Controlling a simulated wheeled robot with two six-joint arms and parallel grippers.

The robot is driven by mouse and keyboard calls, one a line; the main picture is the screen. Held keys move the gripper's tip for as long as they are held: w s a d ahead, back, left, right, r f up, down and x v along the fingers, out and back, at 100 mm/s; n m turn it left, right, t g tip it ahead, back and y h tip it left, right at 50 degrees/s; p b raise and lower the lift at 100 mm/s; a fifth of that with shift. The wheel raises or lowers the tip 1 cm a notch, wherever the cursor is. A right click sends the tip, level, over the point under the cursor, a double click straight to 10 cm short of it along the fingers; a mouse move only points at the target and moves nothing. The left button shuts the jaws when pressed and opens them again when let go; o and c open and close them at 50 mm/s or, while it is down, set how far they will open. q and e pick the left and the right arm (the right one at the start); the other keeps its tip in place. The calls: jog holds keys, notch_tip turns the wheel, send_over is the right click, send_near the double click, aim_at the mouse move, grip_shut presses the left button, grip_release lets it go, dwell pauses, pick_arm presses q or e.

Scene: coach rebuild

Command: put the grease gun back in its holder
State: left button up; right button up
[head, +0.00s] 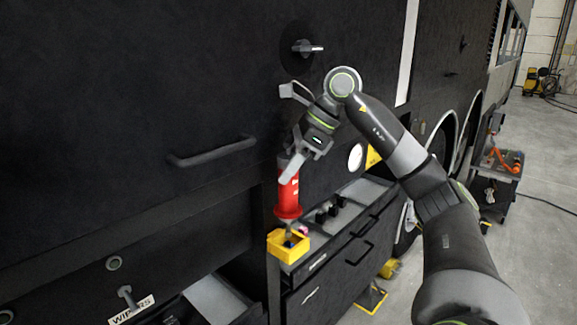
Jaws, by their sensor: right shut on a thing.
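The red grease gun (288,197) hangs upright in my right gripper (291,168). The gripper is shut on its upper part, and the fingers hide some of it. The dark lower end of the gun reaches down to the holder's opening. I cannot tell whether the tip is inside it or just above it. My left gripper is not in the head view.
A black bar handle (213,151) and a round latch (303,47) stick out from the dark coach side. Another drawer (215,300) is open at lower left. Free floor and a cart (500,175) lie at right.

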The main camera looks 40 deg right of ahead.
aim_at(288, 184)
jog(key=shift+f, duration=0.3)
jog(key=shift+f+b, duration=1.55)
jog(key=shift+f, duration=0.2)
jog(key=shift+f+b, duration=1.05)
jog(key=shift+f, duration=0.45)
dwell(0.9)
jog(key=o, duration=1.2)
jog(key=shift+c, duration=0.2)
